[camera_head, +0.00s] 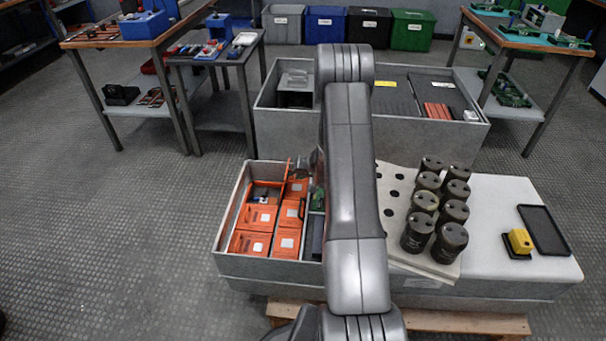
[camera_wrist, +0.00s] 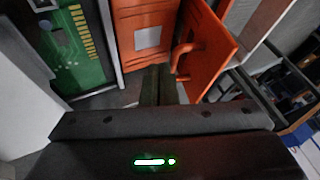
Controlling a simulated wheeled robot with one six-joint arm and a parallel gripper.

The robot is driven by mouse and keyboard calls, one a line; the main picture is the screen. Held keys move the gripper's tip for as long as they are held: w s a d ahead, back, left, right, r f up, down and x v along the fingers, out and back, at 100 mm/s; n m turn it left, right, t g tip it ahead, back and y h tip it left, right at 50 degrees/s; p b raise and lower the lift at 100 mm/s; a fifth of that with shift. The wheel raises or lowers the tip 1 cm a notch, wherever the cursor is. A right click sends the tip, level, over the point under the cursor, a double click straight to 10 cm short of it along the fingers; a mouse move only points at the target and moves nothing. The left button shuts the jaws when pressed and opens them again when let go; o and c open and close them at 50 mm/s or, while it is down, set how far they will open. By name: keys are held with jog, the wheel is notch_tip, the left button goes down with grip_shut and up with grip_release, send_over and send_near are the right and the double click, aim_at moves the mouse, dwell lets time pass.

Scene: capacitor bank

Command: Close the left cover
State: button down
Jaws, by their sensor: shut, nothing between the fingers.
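An orange cover (camera_head: 287,176) stands raised at the back of the left bin of the capacitor bank. In the wrist view the orange cover (camera_wrist: 208,58) with its loop handle is tilted up, right of my fingers. My gripper (camera_wrist: 159,80) is shut and empty, with its dark fingertips beside the raised cover; I cannot tell whether they touch it. In the head view my arm hides most of the gripper. An orange panel with a pale label (camera_wrist: 147,38) lies beyond the fingertips.
Several orange boxes (camera_head: 257,217) fill the bin's front. A green circuit board (camera_wrist: 80,45) is left of my fingers. Dark cylinders (camera_head: 436,205) stand on a white plate to the right. A yellow block (camera_head: 520,241) and a black tray (camera_head: 543,229) lie farther right.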

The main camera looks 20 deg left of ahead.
jog(key=r+p, duration=0.1)
jog(key=p, duration=0.1)
jog(key=a+h+p, duration=0.1)
jog(key=p, duration=0.1)
jog(key=shift+s+a+r, duration=0.25)
jog(key=shift+a+r, duration=0.05)
jog(key=shift+r, duration=0.05)
jog(key=a+h+p, duration=0.1)
jog(key=p, duration=0.2)
jog(key=a+h+p, duration=0.1)
jog(key=shift+s+a+r+n+t+h+p, duration=0.3)
jog(key=shift+s+r+n+p, duration=0.05)
jog(key=shift+r+n+p, duration=0.05)
jog(key=s+a+f+n+t+h+b, duration=0.1)
jog(key=a+f+h+b, duration=0.1)
jog(key=a+h+b, duration=0.2)
jog(key=s+a+f+t+h+b, duration=0.1)
jog(key=s+a+f+h+b, duration=0.1)
jog(key=a+b, duration=0.6)
jog(key=shift+s+a+f+n+h+b, duration=0.3)
jog(key=shift+a+f+n+h, duration=0.1)
jog(key=shift+a+f+h, duration=0.4)
jog(key=shift+a, duration=0.1)
jog(key=shift+r, duration=0.2)
